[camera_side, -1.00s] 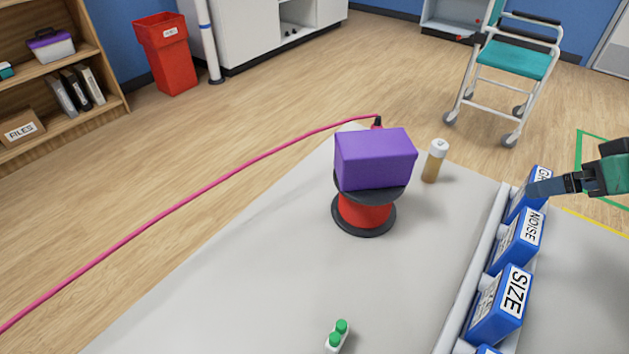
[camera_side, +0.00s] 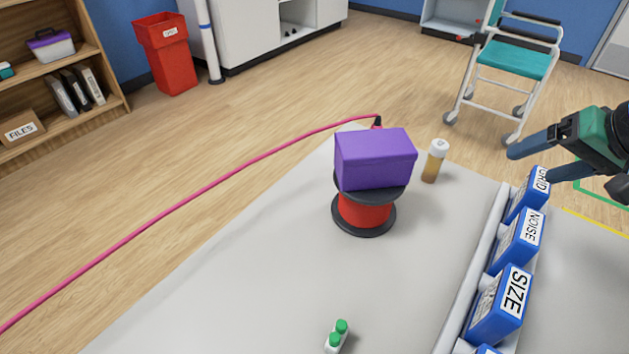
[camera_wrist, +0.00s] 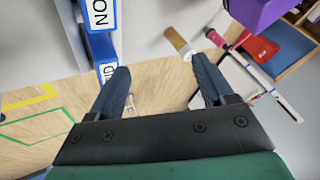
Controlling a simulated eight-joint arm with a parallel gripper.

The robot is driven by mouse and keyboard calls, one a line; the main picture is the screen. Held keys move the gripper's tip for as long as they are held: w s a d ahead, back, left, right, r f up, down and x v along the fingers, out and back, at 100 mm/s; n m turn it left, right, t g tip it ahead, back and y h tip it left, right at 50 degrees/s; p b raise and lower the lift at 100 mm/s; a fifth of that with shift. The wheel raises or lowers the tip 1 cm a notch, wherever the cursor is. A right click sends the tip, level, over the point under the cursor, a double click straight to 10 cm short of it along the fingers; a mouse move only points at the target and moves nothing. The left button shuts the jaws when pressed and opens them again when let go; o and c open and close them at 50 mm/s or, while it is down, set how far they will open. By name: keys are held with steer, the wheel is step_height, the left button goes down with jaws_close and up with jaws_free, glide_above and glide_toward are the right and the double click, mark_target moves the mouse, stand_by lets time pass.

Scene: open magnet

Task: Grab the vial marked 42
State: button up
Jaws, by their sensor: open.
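A vial (camera_side: 435,161) with a white cap and amber body stands upright on the grey table (camera_side: 270,270), right of the purple box. Its cap mark is too small to read. It also shows in the wrist view (camera_wrist: 177,41), just beyond and between my fingertips. My gripper (camera_side: 530,162) is open and empty, right of the vial and above the blue box marked GRID; it also shows in the wrist view (camera_wrist: 158,75).
A purple box (camera_side: 375,158) sits on a red and black spool (camera_side: 365,212) beside the vial. A pink cable (camera_side: 190,194) runs from behind it to the left. The table's middle is clear.

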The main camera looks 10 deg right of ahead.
steer(key=w+a+m+y, duration=0.2)
steer(key=w+m+y, duration=0.2)
steer(key=w+m, duration=0.35)
steer(key=m+y, duration=0.6)
steer(key=m, duration=0.5)
glide_above(447, 145)
step_height(447, 145, down, 2)
steer(key=shift+f, duration=0.4)
step_height(447, 145, down, 3)
steer(key=shift+f, duration=0.2)
step_height(447, 145, down, 3)
steer(key=shift+f, duration=0.15)
steer(key=shift+x, duration=1.4)
jaws_close()
